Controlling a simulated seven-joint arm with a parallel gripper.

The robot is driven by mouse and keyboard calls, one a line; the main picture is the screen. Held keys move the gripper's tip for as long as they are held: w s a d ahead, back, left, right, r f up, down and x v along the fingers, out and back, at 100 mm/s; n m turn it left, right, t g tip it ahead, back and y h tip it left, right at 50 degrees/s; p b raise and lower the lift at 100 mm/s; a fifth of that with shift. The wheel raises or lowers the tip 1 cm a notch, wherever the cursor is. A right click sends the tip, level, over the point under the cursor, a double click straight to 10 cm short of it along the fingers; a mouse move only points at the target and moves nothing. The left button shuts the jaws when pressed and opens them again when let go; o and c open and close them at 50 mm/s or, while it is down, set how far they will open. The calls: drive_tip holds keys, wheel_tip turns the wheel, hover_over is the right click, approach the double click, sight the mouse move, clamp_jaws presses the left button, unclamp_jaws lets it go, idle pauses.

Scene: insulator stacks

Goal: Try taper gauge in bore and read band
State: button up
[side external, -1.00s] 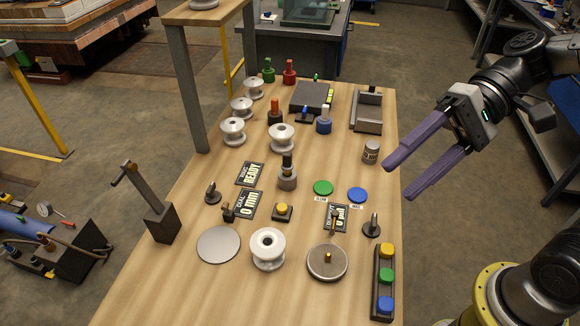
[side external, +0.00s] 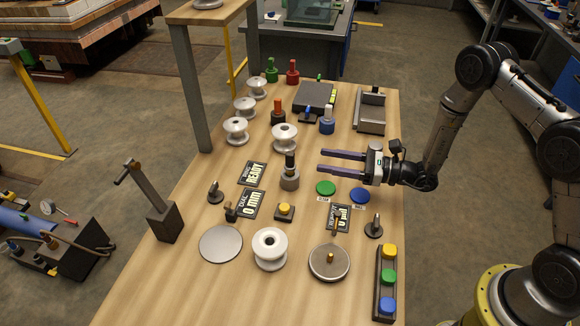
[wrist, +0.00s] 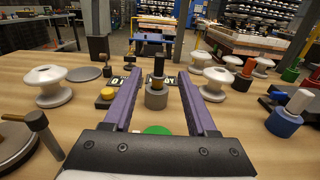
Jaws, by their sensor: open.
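A gauge with a black handle (side external: 291,160) and a brass-coloured band stands upright in a grey round holder (side external: 289,179). In the wrist view the gauge (wrist: 158,67) and its holder (wrist: 156,97) show between and beyond my fingertips. My gripper (side external: 321,162) is open and empty, low over the table, with its purple fingers pointing at the gauge from the right, still apart from it. A white insulator (side external: 270,247) with a dark bore in its top stands at the front; it also shows at left in the wrist view (wrist: 48,86). Another insulator (side external: 284,138) stands behind the gauge.
Green (side external: 326,188) and blue (side external: 359,196) discs lie just in front of my gripper. Display plates (side external: 252,174) lie left of the gauge, with a yellow button (side external: 285,209) in front. A red-topped and a blue-based piece (side external: 327,126) stand behind. The wood table (side external: 190,285) is clear front left.

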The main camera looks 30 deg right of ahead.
sight(286, 155)
drive_tip(key=x, duration=0.8)
drive_tip(key=shift+s, duration=0.1)
drive_tip(key=shift+x, duration=2.7)
drive_tip(key=shift+d+f, duration=0.1)
drive_tip(key=shift+f, duration=0.05)
clamp_jaws()
